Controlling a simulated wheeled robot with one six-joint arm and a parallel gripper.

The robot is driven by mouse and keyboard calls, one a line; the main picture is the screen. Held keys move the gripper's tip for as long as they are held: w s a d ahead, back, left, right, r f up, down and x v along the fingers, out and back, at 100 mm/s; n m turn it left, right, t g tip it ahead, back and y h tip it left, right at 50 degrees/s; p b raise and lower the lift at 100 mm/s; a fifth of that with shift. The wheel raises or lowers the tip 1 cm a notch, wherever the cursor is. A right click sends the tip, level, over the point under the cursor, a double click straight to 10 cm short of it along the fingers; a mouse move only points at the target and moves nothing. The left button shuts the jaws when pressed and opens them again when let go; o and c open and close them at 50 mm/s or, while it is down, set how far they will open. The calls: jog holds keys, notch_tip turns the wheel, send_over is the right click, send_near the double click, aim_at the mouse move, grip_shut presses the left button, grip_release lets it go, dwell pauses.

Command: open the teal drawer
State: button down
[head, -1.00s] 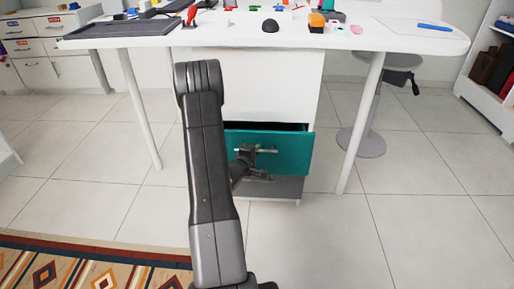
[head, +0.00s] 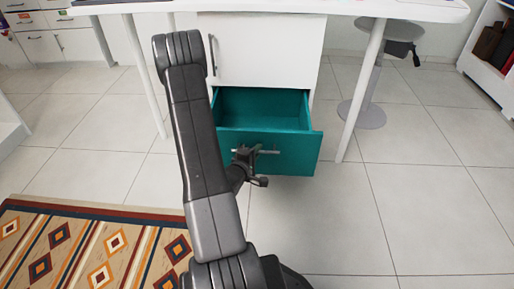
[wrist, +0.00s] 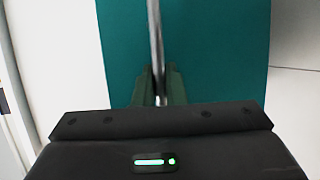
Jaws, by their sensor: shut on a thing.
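The teal drawer (head: 290,155) is at the bottom of the white cabinet under the table. It is pulled well out, and its teal inside shows and looks empty. A metal bar handle (head: 268,152) runs across its front. My gripper (head: 246,155) is at the left part of this handle, partly hidden by my arm. In the wrist view the teal front (wrist: 205,50) fills the middle, and the handle (wrist: 155,40) runs down between the two fingers of my gripper (wrist: 159,88), which are shut on it.
The white cabinet (head: 270,50) has a closed white door above the drawer. White table legs (head: 360,95) stand on both sides. A stool (head: 362,112) is at the right. A patterned rug (head: 90,245) lies at the left front. The tiled floor at the right is clear.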

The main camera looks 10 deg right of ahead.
jog(key=c, duration=1.5)
grip_release()
jog(key=p+v, duration=0.2)
jog(key=v, duration=1.1)
jog(key=shift+s+a, duration=0.25)
jog(key=shift+s, duration=0.05)
jog(key=shift+b+x, duration=1)
jog(key=shift+x, duration=5.9)
jog(key=shift+r, duration=0.1)
